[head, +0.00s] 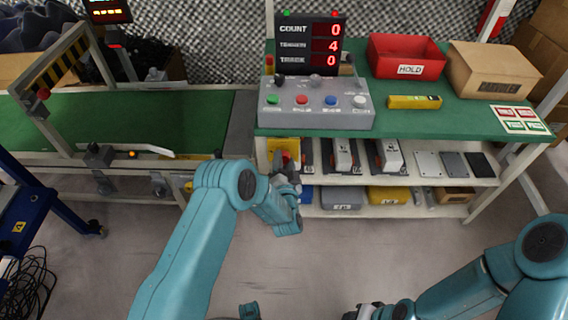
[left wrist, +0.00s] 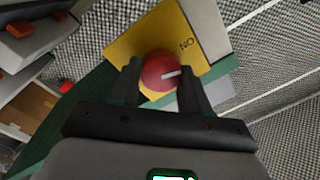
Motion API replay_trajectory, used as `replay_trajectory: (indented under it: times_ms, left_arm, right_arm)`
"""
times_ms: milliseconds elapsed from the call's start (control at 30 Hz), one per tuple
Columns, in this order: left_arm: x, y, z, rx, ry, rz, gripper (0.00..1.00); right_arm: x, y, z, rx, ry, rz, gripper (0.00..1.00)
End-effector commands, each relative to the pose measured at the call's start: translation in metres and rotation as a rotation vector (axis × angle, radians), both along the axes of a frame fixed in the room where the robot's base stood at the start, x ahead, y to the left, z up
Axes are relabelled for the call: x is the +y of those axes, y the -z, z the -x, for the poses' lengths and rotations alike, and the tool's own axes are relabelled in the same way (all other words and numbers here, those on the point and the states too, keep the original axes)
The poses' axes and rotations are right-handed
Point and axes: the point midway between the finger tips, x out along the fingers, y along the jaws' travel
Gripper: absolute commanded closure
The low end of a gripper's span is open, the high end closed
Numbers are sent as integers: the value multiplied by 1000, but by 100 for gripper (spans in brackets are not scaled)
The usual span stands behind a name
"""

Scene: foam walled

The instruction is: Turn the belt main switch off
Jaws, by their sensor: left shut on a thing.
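The belt main switch is a red round knob (left wrist: 158,72) on a yellow plate (left wrist: 125,45), with a white pointer line on the knob. The plate bears "ON", seen turned over in the left wrist view, and the pointer lies to the right, below that word. In the head view the yellow plate (head: 283,145) sits under the bench's front left edge, its knob partly hidden by my gripper. My left gripper (head: 288,172) is at the knob, its fingers (left wrist: 162,78) on either side, shut on it. My right gripper (head: 364,312) is low at the bottom edge, its jaws unclear.
The green-topped bench (head: 465,115) carries a button box (head: 318,110), a count display (head: 308,42), a red HOLD bin (head: 405,57) and a cardboard box (head: 495,70). Shelves with parts lie below. A conveyor (head: 150,115) stands left. The floor in front is clear.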

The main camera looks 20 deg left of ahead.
Motion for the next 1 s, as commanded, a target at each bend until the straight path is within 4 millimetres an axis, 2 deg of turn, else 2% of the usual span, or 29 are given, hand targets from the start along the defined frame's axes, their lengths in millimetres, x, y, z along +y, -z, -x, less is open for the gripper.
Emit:
replay_trajectory:
  times_ms: [300,1000]
  left_arm:
    - [1,4,0,84,-3,-290,84]
    - [1,5,0,265,-2,-916,84]
  right_arm:
    - [0,18,0,0,0,0,57]
    - [0,42,0,0,0,0,57]
